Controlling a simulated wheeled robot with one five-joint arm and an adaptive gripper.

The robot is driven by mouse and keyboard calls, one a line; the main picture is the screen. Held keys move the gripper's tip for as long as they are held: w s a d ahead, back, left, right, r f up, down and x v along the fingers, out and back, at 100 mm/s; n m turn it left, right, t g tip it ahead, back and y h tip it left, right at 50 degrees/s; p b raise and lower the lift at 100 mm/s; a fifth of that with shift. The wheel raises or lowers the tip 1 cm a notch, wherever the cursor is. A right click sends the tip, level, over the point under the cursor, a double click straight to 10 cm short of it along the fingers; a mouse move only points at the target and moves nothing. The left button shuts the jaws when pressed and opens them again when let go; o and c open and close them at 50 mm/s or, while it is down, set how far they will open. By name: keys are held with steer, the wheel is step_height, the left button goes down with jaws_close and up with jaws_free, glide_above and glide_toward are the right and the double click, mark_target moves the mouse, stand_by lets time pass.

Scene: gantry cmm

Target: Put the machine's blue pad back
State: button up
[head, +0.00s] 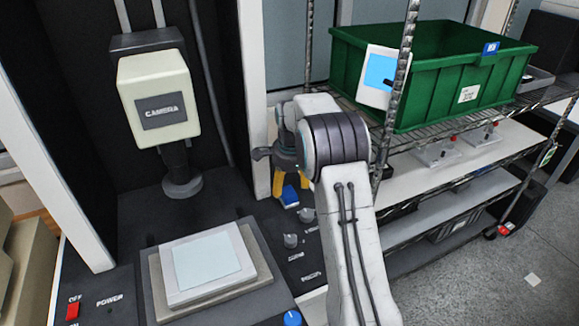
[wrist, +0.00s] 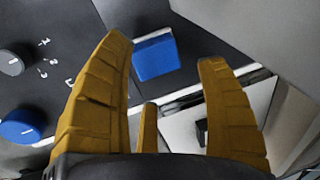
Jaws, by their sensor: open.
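A small blue block, which looks like the blue pad (head: 289,196), is at the right edge of the machine's dark panel (head: 262,205). In the wrist view the blue pad (wrist: 155,57) shows between and beyond the tips of my two yellow fingers, nearer the left one. My gripper (head: 290,184) is open and empty, pointing down over the pad in the head view. It also shows in the wrist view (wrist: 165,50), with clear space between the fingers. I cannot tell whether the fingertips are level with the pad.
Knobs stand beside the pad, a grey one (head: 290,241) and a blue one (head: 292,318). A stage with a pale blue plate (head: 205,258) and a camera head (head: 158,100) are at left. At right a wire rack post (head: 395,95) and a green bin (head: 430,75) are close to my arm.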

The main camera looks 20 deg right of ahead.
mark_target(290, 195)
steer(key=s+a+r+n+b, duration=0.3)
steer(key=s+a+r+n, duration=0.2)
steer(key=s+r, duration=0.55)
steer(key=s+a+f+n+t, duration=0.1)
steer(key=s+n, duration=0.5)
steer(key=s, duration=0.6)
steer(key=s+a+f+n, duration=0.2)
steer(key=s+a+n, duration=0.4)
steer(key=s, duration=0.6)
steer(key=shift+f+n+t, duration=0.4)
steer(key=shift+n, duration=0.4)
steer(key=shift+a, duration=0.1)
